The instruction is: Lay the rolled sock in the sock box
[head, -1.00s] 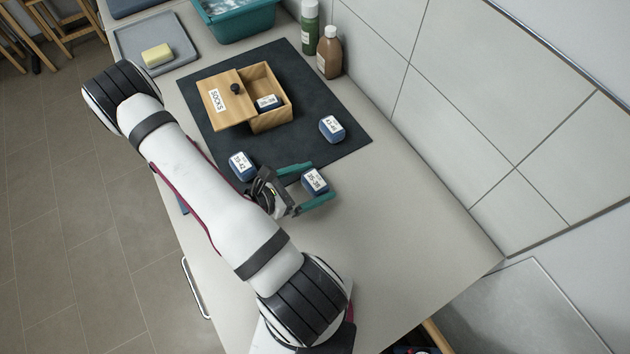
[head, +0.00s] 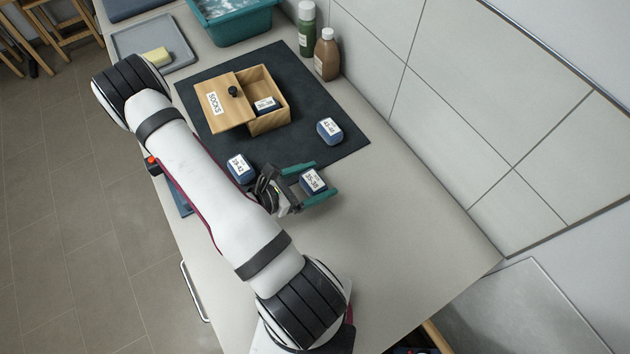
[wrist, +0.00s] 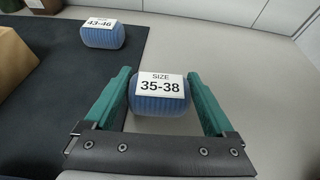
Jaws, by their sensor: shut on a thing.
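A blue rolled sock (head: 312,184) with a white 35-38 label lies at the mat's front edge; it also shows in the wrist view (wrist: 159,103). My gripper (head: 326,177) is shut on it, with one teal finger on each side.
A 43-46 rolled sock (head: 329,130) lies right of the box. A 39-42 sock (head: 240,168) lies left of my gripper. Two bottles (head: 326,55) stand by the tiled wall. A teal tub (head: 232,22) is at the back. The counter at right is clear.

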